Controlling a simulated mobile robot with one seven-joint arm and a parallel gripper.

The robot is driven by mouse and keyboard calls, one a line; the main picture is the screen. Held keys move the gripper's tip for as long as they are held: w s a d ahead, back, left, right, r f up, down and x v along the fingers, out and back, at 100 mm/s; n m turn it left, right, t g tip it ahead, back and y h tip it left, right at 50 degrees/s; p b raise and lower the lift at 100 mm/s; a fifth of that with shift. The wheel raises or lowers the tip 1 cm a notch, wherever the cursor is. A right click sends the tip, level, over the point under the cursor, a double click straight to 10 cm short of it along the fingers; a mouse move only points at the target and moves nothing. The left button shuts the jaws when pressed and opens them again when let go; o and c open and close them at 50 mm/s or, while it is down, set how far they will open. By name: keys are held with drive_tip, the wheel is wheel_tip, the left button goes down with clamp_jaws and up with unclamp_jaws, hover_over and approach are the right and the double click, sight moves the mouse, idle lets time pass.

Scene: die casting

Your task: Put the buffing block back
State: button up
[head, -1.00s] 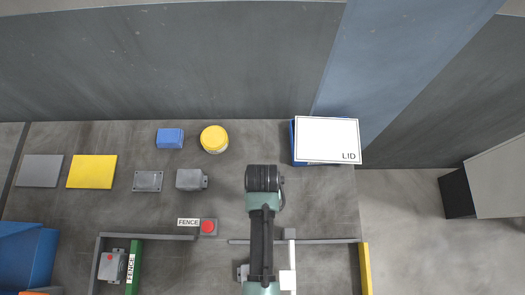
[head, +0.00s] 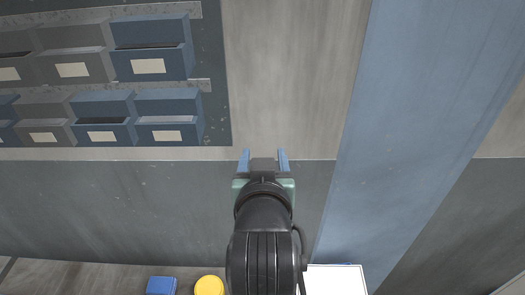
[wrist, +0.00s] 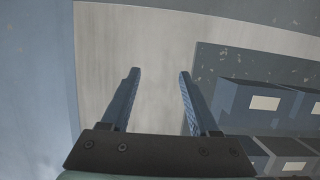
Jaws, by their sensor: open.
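My gripper (head: 264,155) is open and empty in the head view, raised in front of the wall above the bench. In the wrist view its two blue fingers (wrist: 157,75) stand apart with nothing between them. A small blue block (head: 161,286) lies on the bench at the bottom edge of the head view, partly cut off and well below my gripper. I cannot tell whether it is the buffing block. No other block that could be it shows now.
Rows of blue and grey labelled bins (head: 152,63) hang on a dark panel at upper left; bins (wrist: 251,105) also show at right in the wrist view. A yellow round container (head: 209,286) and a white lid (head: 336,280) are at the bottom. A blue column (head: 410,110) stands at right.

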wheel_tip(320, 180, up, 18)
drive_tip(key=s+r+t, duration=0.1)
drive_tip(key=s+t, duration=0.2)
drive_tip(key=t, duration=0.3)
drive_tip(key=s+r+t, duration=0.3)
drive_tip(key=s+r, duration=0.2)
drive_tip(key=r, duration=0.3)
drive_tip(key=s+r+t, duration=0.3)
drive_tip(key=s+r, duration=0.3)
drive_tip(key=r, duration=0.2)
drive_tip(key=shift+s+a+r+t, duration=0.15)
drive_tip(key=shift+s+r+t, duration=0.15)
drive_tip(key=shift+t, duration=0.1)
drive_tip(key=shift+w, duration=0.1)
wheel_tip(320, 180, down, 7)
drive_tip(key=b, duration=0.7)
drive_tip(key=shift+f, duration=0.2)
